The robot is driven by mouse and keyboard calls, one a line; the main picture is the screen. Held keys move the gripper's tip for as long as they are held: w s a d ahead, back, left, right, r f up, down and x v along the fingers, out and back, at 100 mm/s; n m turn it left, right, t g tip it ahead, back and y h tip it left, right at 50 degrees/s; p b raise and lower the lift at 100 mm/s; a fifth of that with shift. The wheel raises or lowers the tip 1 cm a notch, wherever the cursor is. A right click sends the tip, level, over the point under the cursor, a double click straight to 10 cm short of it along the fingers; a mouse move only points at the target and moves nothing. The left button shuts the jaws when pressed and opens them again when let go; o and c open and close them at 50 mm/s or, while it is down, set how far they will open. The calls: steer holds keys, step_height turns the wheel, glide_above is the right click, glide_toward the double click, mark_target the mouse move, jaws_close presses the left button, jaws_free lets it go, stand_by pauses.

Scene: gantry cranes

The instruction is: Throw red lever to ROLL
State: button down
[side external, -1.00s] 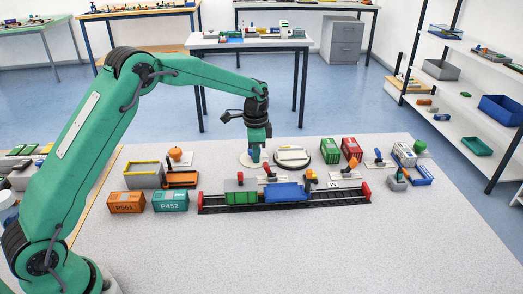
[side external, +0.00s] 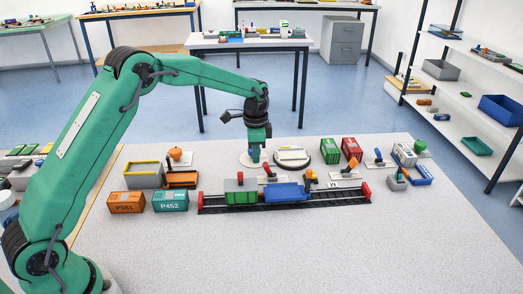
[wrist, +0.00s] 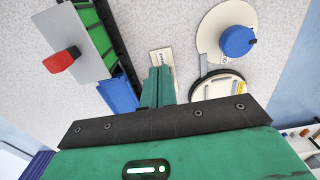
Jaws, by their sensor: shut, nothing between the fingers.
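A red-handled lever (side external: 267,171) stands on a pale plate just behind the green wagon in the side view. In the wrist view a red handle (wrist: 62,59) shows over a grey plate (wrist: 88,52) at upper left. I cannot tell which plate reads ROLL, as the print is too small. My gripper (side external: 255,157) points down at the back of the layout, left of and behind the nearer red lever.
A green wagon (side external: 240,192) and a blue wagon (side external: 285,192) stand on the black track. A blue knob on a white disc (wrist: 213,30) and a round turntable (wrist: 218,88) are near my gripper. Containers (side external: 170,202) stand at left. The front table is clear.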

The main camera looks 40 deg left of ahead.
mark_target(265, 164)
steer(key=shift+f, duration=0.2)
steer(key=shift+f, duration=1.25)
steer(key=shift+w+d, duration=0.3)
steer(key=shift+w, duration=0.05)
steer(key=shift+w+d, duration=1.1)
steer(key=shift+s+a, duration=0.25)
steer(key=shift+s+a, duration=0.2)
stand_by(0.3)
